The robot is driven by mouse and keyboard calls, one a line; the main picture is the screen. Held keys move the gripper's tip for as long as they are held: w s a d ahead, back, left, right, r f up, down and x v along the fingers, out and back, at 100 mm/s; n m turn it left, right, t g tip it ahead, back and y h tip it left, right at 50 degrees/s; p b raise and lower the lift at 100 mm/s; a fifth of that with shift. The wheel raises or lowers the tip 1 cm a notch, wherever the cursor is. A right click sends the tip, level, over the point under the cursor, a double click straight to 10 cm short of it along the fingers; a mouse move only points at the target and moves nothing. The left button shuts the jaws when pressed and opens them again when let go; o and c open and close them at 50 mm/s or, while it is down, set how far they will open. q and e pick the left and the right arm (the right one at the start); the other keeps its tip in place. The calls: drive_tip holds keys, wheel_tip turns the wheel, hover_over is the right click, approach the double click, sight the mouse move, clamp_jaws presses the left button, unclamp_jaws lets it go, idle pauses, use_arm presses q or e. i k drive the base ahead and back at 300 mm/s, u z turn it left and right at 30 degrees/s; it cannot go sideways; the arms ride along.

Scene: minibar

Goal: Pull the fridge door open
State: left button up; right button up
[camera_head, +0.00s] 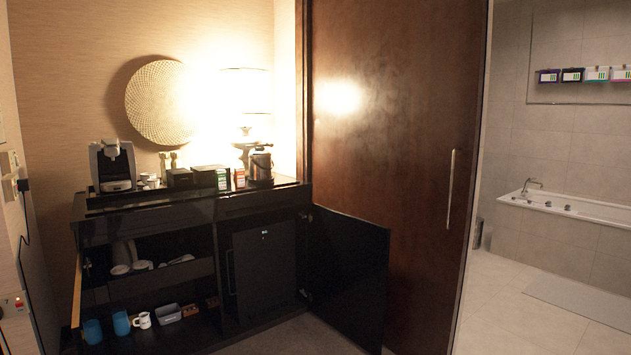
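The black fridge (265,270) sits in the right compartment of the dark cabinet. Its front door looks shut, and a small light mark shows near its top. A thin vertical handle (229,272) stands at the left edge of the fridge door. The dark cabinet door (346,275) in front of this compartment is swung wide open to the right. Neither of my grippers shows in the head view.
The cabinet top (205,201) holds a coffee machine (113,166), boxes, a kettle (261,165) and a lit lamp. Open shelves at left hold blue cups (121,323) and a white mug (143,320). A brown sliding door (400,130) stands at right, with a bathroom beyond.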

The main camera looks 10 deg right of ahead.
sight(263, 255)
drive_tip(key=z, duration=0.4)
drive_tip(key=i, duration=2)
drive_tip(key=u, duration=0.8)
